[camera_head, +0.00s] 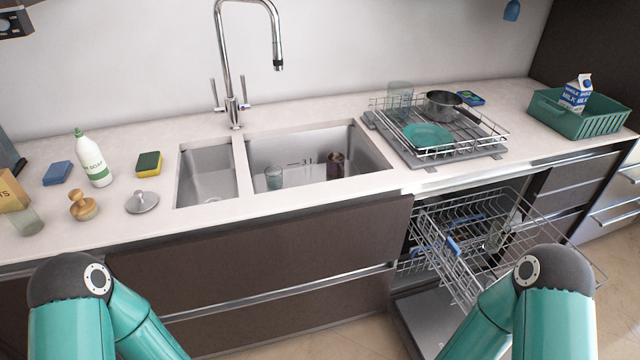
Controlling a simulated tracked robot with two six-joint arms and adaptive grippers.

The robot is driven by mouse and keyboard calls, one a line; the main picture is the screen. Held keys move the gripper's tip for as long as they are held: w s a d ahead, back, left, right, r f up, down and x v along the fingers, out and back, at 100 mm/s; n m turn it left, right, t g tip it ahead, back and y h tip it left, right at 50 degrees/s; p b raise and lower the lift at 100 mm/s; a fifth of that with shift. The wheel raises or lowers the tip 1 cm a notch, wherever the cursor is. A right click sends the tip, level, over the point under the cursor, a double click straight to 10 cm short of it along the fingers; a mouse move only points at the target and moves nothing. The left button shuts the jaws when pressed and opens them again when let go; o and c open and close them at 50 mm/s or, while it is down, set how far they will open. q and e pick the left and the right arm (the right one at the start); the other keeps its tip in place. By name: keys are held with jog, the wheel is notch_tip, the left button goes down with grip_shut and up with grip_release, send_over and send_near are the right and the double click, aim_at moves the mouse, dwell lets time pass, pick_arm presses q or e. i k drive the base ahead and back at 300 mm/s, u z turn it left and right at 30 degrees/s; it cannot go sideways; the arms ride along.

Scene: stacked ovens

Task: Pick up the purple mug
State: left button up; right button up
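A dark mug (336,163), brownish purple, stands in the larger right basin of the sink (375,165). It looks upright, near the basin's right part. A clear glass (273,177) stands to its left in the same basin. Only teal links of my two arms show at the bottom of the head view. Both grippers are out of the picture, so their fingers cannot be seen. Nothing covers the mug in this view.
A tall faucet (226,60) rises behind the sink. A dish rack (494,131) with a pan (441,104) and green plate (428,135) stands right. Below it, the dishwasher is open, its wire rack (450,270) pulled out. A soap bottle (93,160) and sponges stand left.

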aim_at(337, 169)
jog(key=z, duration=0.7)
jog(key=i, duration=0.15)
jog(key=u, duration=2.95)
jog(key=k, duration=1)
jog(key=z, duration=1.05)
jog(key=i, duration=0.8)
jog(key=z, duration=0.1)
